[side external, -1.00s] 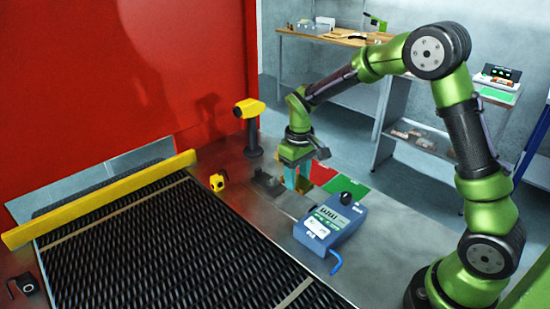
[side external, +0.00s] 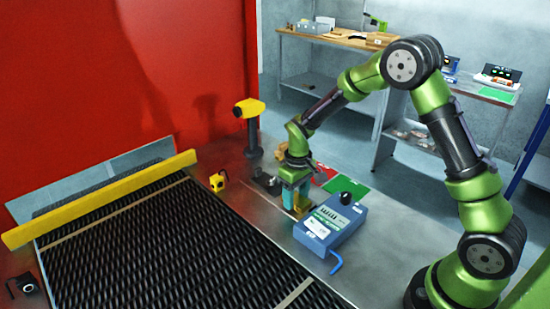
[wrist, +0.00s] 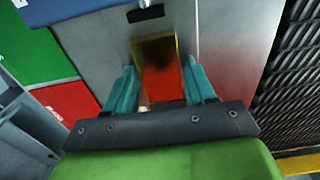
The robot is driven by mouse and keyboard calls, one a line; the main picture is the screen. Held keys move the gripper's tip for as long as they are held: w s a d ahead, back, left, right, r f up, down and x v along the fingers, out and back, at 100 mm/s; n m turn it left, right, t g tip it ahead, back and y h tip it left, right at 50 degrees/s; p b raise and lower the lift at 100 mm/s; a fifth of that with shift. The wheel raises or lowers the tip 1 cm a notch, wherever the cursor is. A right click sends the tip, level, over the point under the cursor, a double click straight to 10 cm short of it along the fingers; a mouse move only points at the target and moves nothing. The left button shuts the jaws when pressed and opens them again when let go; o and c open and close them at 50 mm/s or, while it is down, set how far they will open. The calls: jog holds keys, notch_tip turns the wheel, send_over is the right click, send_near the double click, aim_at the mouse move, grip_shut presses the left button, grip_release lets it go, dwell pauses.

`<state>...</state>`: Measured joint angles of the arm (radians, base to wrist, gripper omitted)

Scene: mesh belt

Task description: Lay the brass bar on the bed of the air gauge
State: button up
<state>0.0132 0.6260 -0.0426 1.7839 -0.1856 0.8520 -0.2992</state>
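The brass bar (wrist: 158,65) stands out between the two teal fingers of my gripper (wrist: 162,88) in the wrist view, its sides against both. In the side view a small part of the bar (side external: 301,206) shows beside my lowered gripper (side external: 293,203), just left of a blue instrument box. That box (side external: 328,224) has a black knob, a pale display panel and a bent blue tube; it looks like the air gauge. Its blue edge (wrist: 45,10) is at the wrist view's upper left. I cannot make out its bed, or whether the bar touches anything below.
A dark fixture (side external: 267,184) stands left of my gripper, near a yellow-headed post (side external: 250,118). A small yellow device (side external: 217,181) sits by the mesh belt (side external: 150,245). Green (side external: 347,186) and red (side external: 324,174) patches lie behind. The metal surface right of the blue box is clear.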

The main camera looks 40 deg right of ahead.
aim_at(296, 199)
jog(key=shift+o, duration=1.3)
jog(key=shift+r, duration=0.15)
notch_tip(296, 199, up, 12)
jog(key=s+a+r+m+t+y, duration=0.1)
jog(key=s+r, duration=0.4)
jog(key=s, duration=0.5)
jog(key=s+a+r+m+t+y, duration=0.1)
jog(key=s+a+r+m+t, duration=0.2)
jog(key=s+r+t, duration=0.3)
jog(key=s+a, duration=0.1)
jog(key=s, duration=0.2)
jog(key=shift+s+a, duration=0.15)
jog(key=shift+s, duration=0.2)
jog(key=shift+r, duration=0.15)
